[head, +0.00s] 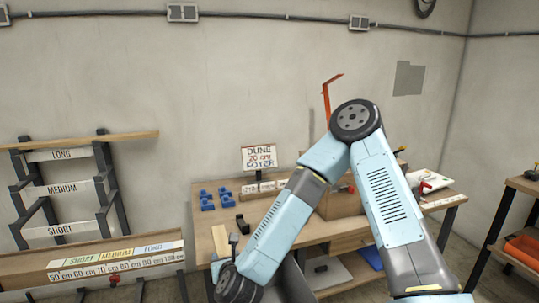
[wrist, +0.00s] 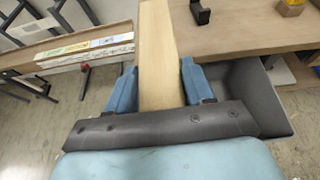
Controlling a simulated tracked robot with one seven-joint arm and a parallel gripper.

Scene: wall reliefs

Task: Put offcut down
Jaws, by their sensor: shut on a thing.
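The offcut (wrist: 158,48) is a pale, flat wooden board. In the wrist view it runs up from between the two blue fingers of my gripper (wrist: 156,85), which is shut on it. Its far end passes out of the top of that view. In the head view the offcut (head: 221,242) shows as a short pale strip at the left front corner of the workbench (head: 207,220). My arm hides most of the gripper there. I cannot tell whether the offcut touches the bench top.
A grey bin (wrist: 262,95) hangs or stands by the bench front. A rack (head: 60,190) labelled long, medium and short stands left, behind a measuring bench (head: 110,268) with coloured length zones. Blue blocks (head: 207,200), a dark block (head: 242,225) and a sign (head: 259,157) are on the workbench.

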